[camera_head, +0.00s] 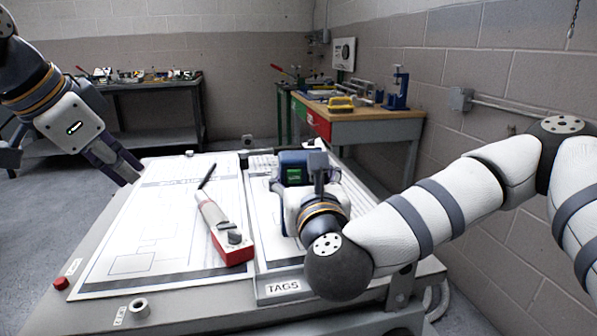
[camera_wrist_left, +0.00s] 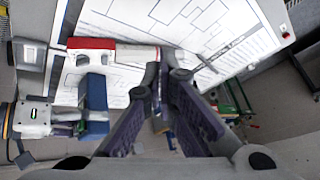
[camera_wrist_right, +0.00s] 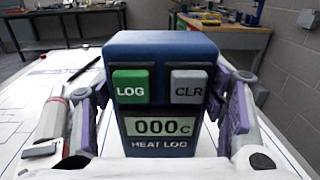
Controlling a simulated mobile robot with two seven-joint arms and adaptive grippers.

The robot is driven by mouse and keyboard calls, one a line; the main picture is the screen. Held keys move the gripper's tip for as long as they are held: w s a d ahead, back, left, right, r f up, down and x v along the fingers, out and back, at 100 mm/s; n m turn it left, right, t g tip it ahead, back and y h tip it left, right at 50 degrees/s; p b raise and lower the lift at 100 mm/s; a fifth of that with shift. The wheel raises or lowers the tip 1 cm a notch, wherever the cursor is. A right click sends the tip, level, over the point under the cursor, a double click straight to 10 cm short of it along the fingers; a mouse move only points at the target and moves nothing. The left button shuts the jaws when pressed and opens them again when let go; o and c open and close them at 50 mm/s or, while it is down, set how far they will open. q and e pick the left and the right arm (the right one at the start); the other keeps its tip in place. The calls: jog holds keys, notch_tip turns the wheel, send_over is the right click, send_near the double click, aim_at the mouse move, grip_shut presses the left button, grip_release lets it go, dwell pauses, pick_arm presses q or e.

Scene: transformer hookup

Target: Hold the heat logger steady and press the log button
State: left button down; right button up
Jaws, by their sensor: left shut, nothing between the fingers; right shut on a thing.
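The heat logger (camera_wrist_right: 158,48) is a dark blue box with a green LOG button (camera_wrist_right: 131,87), a grey CLR button (camera_wrist_right: 188,86) and a display reading 000 C. In the head view it (camera_head: 291,158) is upright over the right part of the table. My right gripper (camera_wrist_right: 162,105) is shut on it, a finger on each side, with both buttons uncovered. My left gripper (camera_head: 126,172) is shut and empty, above the table's left edge, well apart from the logger. The logger's blue body also shows in the left wrist view (camera_wrist_left: 95,103).
A red-and-white tool (camera_head: 232,247) and a black pen (camera_head: 207,176) lie on the white diagram sheet (camera_head: 140,240). A TAGS tray (camera_head: 283,287) is at the front. A wooden workbench (camera_head: 370,114) and a dark bench (camera_head: 150,86) stand behind. Open space separates my left gripper from the logger.

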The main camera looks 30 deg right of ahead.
aim_at(294, 176)
pick_arm(q)
jog(key=s+d+r+m, duration=0.3)
jog(key=s+d, duration=0.3)
jog(key=d, duration=0.3)
jog(key=s+d+r+m+h, duration=0.1)
jog(key=s+d+r+m, duration=0.2)
jog(key=s+d, duration=0.4)
jog(key=shift+s+d+r+m+g, duration=0.2)
jog(key=shift+d+r+m+g, duration=0.15)
jog(key=shift+d, duration=0.7)
jog(key=shift+f, duration=0.1)
jog(key=x, duration=1)
jog(key=shift+d, duration=0.15)
